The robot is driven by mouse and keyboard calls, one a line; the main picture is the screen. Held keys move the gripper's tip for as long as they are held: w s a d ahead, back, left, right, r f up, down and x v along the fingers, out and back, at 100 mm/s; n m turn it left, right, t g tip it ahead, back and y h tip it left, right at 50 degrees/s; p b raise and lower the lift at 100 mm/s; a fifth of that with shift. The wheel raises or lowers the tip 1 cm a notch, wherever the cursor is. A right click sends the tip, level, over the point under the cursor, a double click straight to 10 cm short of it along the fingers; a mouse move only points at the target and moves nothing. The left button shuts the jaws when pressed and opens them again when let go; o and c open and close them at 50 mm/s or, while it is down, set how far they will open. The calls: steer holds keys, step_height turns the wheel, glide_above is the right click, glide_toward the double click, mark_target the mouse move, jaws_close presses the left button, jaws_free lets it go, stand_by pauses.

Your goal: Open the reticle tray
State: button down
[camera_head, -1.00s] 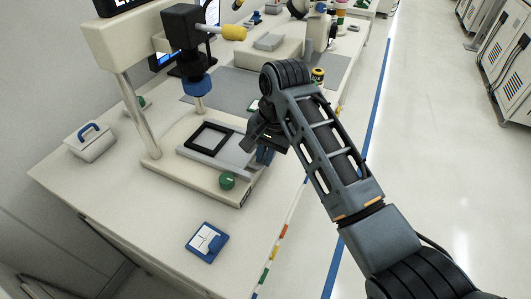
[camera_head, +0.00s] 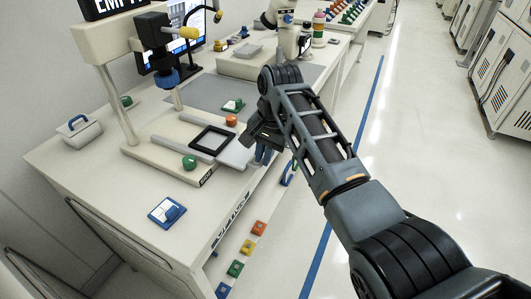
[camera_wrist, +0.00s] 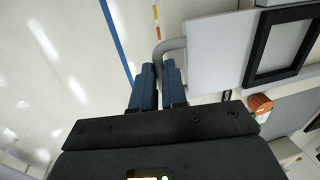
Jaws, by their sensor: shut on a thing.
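The reticle tray (camera_head: 233,155) is a light grey slide with a square black frame (camera_head: 190,138) on it. It sticks out to the right past the edge of the pale bonder base (camera_head: 150,152). In the wrist view the tray plate (camera_wrist: 213,62) is at upper right, with the black frame (camera_wrist: 254,60) beyond it. A grey bent handle (camera_wrist: 171,46) joins the tray's near end. My gripper (camera_head: 262,155) is at that end; its blue fingers (camera_wrist: 158,75) are shut on the handle. The handle is hidden in the head view.
A green knob (camera_head: 189,162) and an orange knob (camera_head: 231,121) stand beside the tray. The microscope head (camera_head: 155,35) hangs above the base. The floor aisle (camera_head: 400,130) at right is clear.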

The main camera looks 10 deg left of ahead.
steer(key=c, duration=1.2)
jaws_free()
steer(key=shift+o, duration=0.2)
step_height(320, 180, up, 8)
steer(key=d, duration=0.1)
steer(key=shift+s+d+f+b, duration=0.15)
steer(key=shift+s+b, duration=0.05)
steer(key=shift+b, duration=0.1)
